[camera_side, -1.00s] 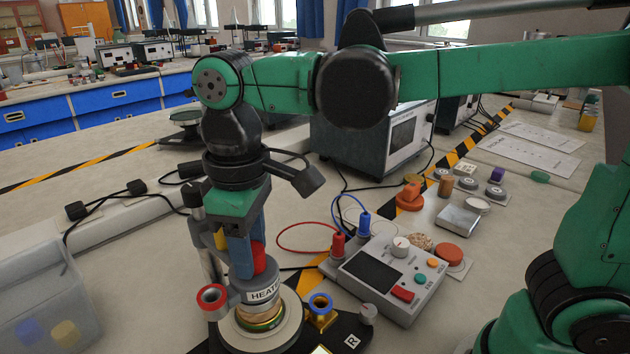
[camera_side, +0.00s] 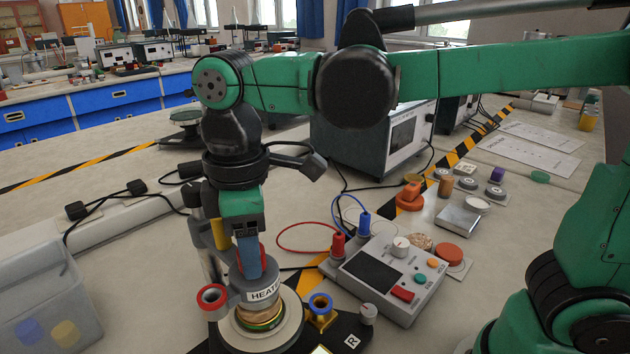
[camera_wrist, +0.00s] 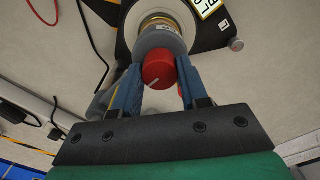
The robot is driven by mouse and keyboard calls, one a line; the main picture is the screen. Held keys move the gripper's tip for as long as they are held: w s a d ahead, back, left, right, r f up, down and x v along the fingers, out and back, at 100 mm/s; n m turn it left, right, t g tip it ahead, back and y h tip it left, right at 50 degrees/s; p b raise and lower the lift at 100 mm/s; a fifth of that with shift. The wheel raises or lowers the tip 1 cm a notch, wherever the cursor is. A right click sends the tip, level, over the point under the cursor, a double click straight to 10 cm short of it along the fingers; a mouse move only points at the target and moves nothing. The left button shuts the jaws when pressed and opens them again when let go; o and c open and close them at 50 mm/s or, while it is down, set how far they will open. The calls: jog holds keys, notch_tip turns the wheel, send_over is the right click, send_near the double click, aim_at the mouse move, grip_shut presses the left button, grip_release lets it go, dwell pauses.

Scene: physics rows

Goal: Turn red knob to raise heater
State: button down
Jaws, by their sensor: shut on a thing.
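The red knob (camera_wrist: 158,70) sits on top of the grey heater (camera_wrist: 160,38), with a white mark on its face. My gripper (camera_wrist: 156,74) is shut on the knob, one blue finger on each side of it. In the side view my gripper (camera_side: 249,262) points down over the heater (camera_side: 262,293) and hides most of the knob. The heater, labelled "HEAT" with the rest cut off, stands above a brass-coloured part on a pale round disc (camera_side: 285,327).
A control box (camera_side: 385,275) with red and blue cables stands right of the heater. A red ring (camera_side: 212,297) and a blue ring (camera_side: 320,303) flank it. A clear bin (camera_side: 45,290) stands at left. Small pucks and a scale (camera_side: 458,221) lie farther right.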

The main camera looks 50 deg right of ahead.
jog(key=shift+c, duration=2.3)
grip_release()
jog(key=shift+r, duration=0.15)
jog(key=shift+r, duration=2.7)
jog(key=d+f+m+t, duration=0.3)
jog(key=d+f+m, duration=0.1)
jog(key=d, duration=0.3)
jog(key=s+d+f+m+t, duration=0.1)
jog(key=d+f+m+t, duration=0.3)
jog(key=d+m, duration=0.3)
jog(key=shift+s+d+f, duration=0.15)
jog(key=shift+d+f, duration=0.4)
jog(key=shift+f, duration=0.2)
